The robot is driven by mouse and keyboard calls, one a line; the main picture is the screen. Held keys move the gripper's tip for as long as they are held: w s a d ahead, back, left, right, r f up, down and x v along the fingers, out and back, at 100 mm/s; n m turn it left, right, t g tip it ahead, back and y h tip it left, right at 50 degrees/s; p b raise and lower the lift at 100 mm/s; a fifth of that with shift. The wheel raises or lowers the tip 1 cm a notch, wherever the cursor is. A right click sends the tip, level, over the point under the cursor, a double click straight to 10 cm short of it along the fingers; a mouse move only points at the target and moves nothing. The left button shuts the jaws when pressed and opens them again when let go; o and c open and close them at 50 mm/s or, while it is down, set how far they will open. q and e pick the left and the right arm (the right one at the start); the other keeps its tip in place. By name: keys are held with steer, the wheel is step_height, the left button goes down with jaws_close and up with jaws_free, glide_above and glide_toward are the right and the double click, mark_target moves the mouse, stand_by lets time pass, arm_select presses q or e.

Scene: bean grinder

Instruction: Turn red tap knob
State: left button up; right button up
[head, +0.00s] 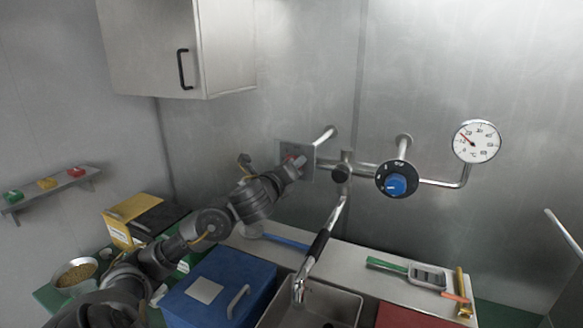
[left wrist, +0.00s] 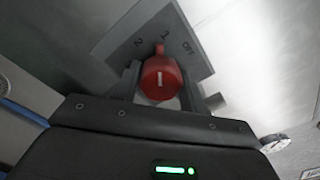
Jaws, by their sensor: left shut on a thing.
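The red tap knob (left wrist: 160,80) sits on a grey plate (left wrist: 190,35) marked 2, 1 and OFF in the left wrist view. Its narrow tip points toward the 1 mark. My left gripper (left wrist: 159,72) has one finger on each side of the knob and is shut on it. My right gripper is not in view.
A blue dial knob (head: 397,185) and a round gauge (head: 477,141) are on the pipes to the right. A faucet (head: 318,244) hangs over the sink (head: 340,300). A blue box (head: 220,285) stands below my left arm. A wall cabinet (head: 170,45) is above left.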

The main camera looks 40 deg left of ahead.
arm_select(q)
steer(key=n+p, duration=0.1)
steer(key=n, duration=0.4)
steer(key=shift+n, duration=0.3)
steer(key=n+p, duration=0.2)
steer(key=n, duration=0.3)
steer(key=shift+r, duration=0.1)
steer(key=n+p, duration=0.2)
steer(key=n, duration=0.2)
steer(key=shift+r+n, duration=0.1)
steer(key=shift+n, duration=0.3)
steer(key=shift+n+p, duration=1.3)
steer(key=shift+n, duration=0.5)
steer(key=o, duration=1)
